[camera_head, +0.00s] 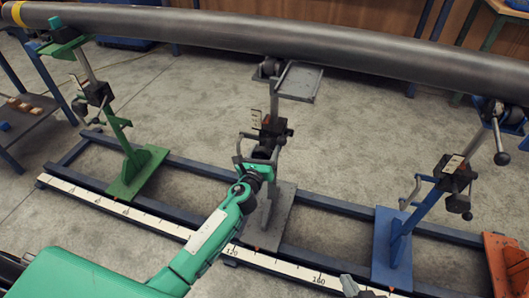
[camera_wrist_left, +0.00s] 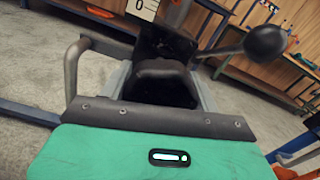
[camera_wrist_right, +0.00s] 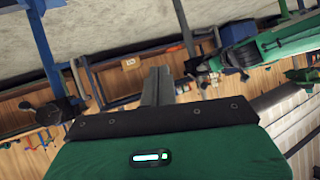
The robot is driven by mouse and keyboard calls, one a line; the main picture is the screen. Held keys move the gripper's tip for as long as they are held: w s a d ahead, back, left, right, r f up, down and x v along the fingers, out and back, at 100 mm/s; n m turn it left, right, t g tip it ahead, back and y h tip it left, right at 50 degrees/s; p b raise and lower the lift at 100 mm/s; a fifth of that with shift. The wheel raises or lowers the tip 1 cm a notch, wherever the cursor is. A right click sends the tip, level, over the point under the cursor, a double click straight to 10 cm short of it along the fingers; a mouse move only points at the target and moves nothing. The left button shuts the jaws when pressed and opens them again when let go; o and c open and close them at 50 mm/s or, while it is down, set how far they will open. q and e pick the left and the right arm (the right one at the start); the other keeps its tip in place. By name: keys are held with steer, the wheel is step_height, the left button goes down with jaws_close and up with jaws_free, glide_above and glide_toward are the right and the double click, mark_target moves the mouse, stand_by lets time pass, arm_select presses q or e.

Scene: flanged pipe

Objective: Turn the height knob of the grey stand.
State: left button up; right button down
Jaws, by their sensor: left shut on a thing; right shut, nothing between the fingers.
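The grey stand (camera_head: 270,215) stands in the middle of the head view, with its black clamp block (camera_head: 272,130) on the post. My left gripper (camera_head: 261,158) reaches this block from the front. In the left wrist view the black height knob (camera_wrist_left: 166,82) sits between the two fingers of my left gripper (camera_wrist_left: 163,92), which are shut on it. The fingers and wrist hide most of the knob in the head view. My right gripper (camera_wrist_right: 157,86) is shut and empty in the right wrist view, away from the stand.
A long grey pipe (camera_head: 330,34) lies across the top. A green stand (camera_head: 133,170) is to the left and a blue stand (camera_head: 392,250) to the right. A bent bar handle (camera_wrist_left: 73,62) and a ball-ended lever (camera_wrist_left: 266,43) flank my left fingers. A scale rail (camera_head: 130,212) runs in front.

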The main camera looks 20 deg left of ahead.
arm_select(q)
steer(key=shift+f+n, duration=0.1)
steer(key=shift+n, duration=0.8)
steer(key=n, duration=0.3)
steer(key=shift+n+b, duration=0.4)
steer(key=n, duration=0.3)
steer(key=shift+n, duration=0.3)
steer(key=n, duration=0.2)
steer(key=shift+n, duration=0.3)
steer(key=n, duration=0.2)
steer(key=shift+n, duration=0.8)
steer(key=shift+n+p, duration=0.45)
steer(key=shift+n, duration=0.35)
steer(key=shift+n+p, duration=0.3)
steer(key=shift+n, duration=0.8)
arm_select(e)
steer(key=shift+s+d+f+g, duration=0.2)
steer(key=shift+s+d+g, duration=0.1)
steer(key=shift+d+g, duration=0.2)
